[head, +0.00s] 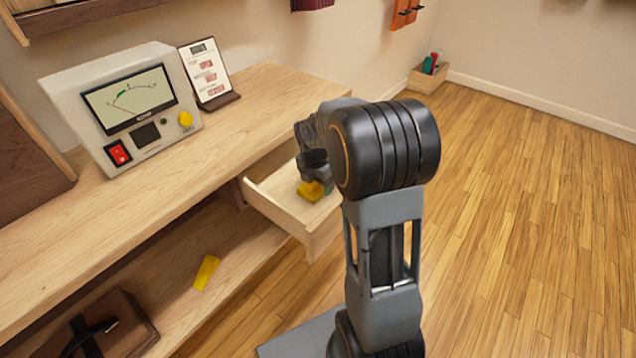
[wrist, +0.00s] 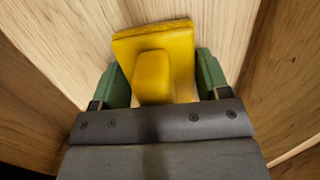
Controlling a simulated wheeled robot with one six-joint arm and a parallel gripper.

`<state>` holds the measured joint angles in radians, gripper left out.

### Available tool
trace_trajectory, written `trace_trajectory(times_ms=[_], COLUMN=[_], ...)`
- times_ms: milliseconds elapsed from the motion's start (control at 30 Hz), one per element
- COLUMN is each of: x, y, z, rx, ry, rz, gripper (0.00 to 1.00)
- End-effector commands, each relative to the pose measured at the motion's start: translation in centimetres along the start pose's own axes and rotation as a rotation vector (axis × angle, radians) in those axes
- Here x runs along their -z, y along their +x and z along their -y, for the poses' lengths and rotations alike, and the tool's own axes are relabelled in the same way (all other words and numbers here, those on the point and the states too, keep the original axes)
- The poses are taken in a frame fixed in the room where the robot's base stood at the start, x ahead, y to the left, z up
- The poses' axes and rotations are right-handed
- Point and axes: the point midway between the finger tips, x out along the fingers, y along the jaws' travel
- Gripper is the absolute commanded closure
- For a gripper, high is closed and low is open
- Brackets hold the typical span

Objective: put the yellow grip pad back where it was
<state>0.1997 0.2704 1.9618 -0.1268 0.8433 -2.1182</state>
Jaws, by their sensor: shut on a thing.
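The yellow grip pad (head: 309,192) is in or just above the open drawer (head: 283,213) under the bench top. In the wrist view the pad (wrist: 180,42) is a flat square plate with a raised block. My gripper (head: 318,180) points down into the drawer. Its green fingers (wrist: 162,80) are on either side of the raised block, shut on the pad. I cannot tell whether the pad touches the drawer floor. A second yellow piece (head: 206,272), flat and oblong, lies on the lower shelf.
The bench top (head: 240,130) holds a meter box (head: 125,105) with a red switch and a card on a stand (head: 208,75). A dark brown case (head: 110,325) lies on the lower shelf. A small wooden box (head: 428,77) stands by the far wall. The floor at right is clear.

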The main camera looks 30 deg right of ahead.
Motion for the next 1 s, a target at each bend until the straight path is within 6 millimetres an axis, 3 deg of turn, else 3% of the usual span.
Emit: trace_trajectory(times_ms=[300,333,567,867,1000], x=[0.0,0.0,0.0,0.0,-0.1], y=[0.2,0.2,0.2,-0.1,-1.8], z=[0.0,0.0,0.0,0.0,0.0], rx=[0.000,0.000,0.001,0.000,-0.002], ry=[0.000,0.000,0.000,0.000,0.000], rz=[0.000,0.000,0.000,0.000,0.001], gripper=[0.60,0.29,0.07,0.05,0.05])
